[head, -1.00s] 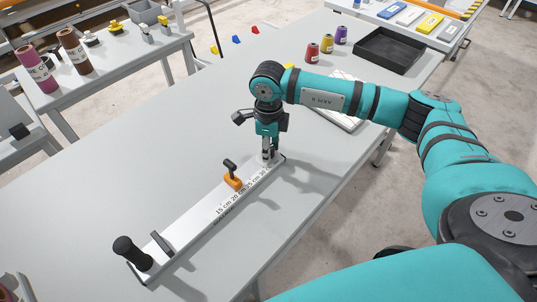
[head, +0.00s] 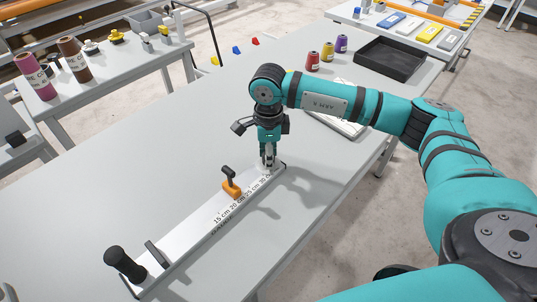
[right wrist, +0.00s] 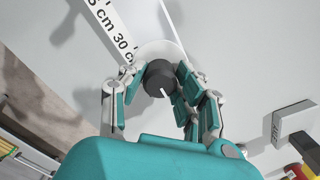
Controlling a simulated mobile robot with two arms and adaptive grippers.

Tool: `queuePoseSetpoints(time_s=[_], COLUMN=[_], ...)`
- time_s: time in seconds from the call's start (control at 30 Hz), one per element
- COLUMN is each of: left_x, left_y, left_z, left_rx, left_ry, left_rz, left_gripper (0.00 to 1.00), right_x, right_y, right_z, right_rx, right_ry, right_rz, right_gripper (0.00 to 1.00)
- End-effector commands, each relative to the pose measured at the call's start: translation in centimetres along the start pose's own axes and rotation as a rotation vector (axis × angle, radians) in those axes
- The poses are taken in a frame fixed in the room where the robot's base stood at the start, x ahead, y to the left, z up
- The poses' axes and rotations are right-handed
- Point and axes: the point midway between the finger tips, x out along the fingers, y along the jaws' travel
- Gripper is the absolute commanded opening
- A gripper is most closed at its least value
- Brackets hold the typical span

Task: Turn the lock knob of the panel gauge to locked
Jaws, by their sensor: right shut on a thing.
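The panel gauge (head: 190,237) is a long white ruler with cm marks, lying diagonally on the grey table. It has a black upright handle (head: 124,264) at its near-left end and an orange slider (head: 231,187) with a black lever partway along. The lock knob (right wrist: 158,76) is dark grey with a white pointer line, on a pale round base at the far end past the 30 cm mark. My right gripper (head: 267,163) points down over that end and is shut on the knob, with fingers on both sides of it. The fingers hide most of the knob in the head view. My left gripper is out of view.
A white pad (head: 338,122) lies behind my right arm. Thread spools (head: 327,52) and a black tray (head: 389,58) stand at the table's far end. A side table (head: 115,65) with rolls is at the left. The table left of the gauge is clear.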

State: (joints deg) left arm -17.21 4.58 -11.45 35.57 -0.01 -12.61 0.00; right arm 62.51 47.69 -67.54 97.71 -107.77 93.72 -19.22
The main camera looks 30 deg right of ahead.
Motion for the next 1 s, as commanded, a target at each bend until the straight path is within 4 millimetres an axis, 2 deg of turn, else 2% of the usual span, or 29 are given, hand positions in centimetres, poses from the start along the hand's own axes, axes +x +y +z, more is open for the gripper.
queuePoseSetpoints(time_s=[0.03, 0.2, 0.47, 0.57, 0.67, 1.0], left_x=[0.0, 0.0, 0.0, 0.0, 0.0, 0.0], left_y=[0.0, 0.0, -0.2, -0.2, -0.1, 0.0], left_z=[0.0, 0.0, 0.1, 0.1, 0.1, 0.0], left_rx=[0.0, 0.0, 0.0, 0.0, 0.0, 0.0], left_ry=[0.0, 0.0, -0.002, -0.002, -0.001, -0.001], left_rz=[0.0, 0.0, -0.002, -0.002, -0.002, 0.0], left_gripper=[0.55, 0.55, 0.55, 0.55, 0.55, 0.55], right_x=[-0.1, -0.1, -0.1, -0.7, -2.0, -9.1], right_y=[0.0, 0.0, 0.0, -0.1, -0.1, -0.1], right_z=[0.0, 0.0, 0.0, 0.0, 0.1, 0.1], right_rx=[-0.001, 0.0, 0.001, 0.0, 0.0, 0.0], right_ry=[-0.001, 0.0, 0.0, -0.001, -0.003, -0.003], right_rz=[-0.001, -0.001, -0.001, -0.002, -0.004, -0.004], right_gripper=[0.33, 0.55, 0.55, 0.55, 0.55, 0.55])
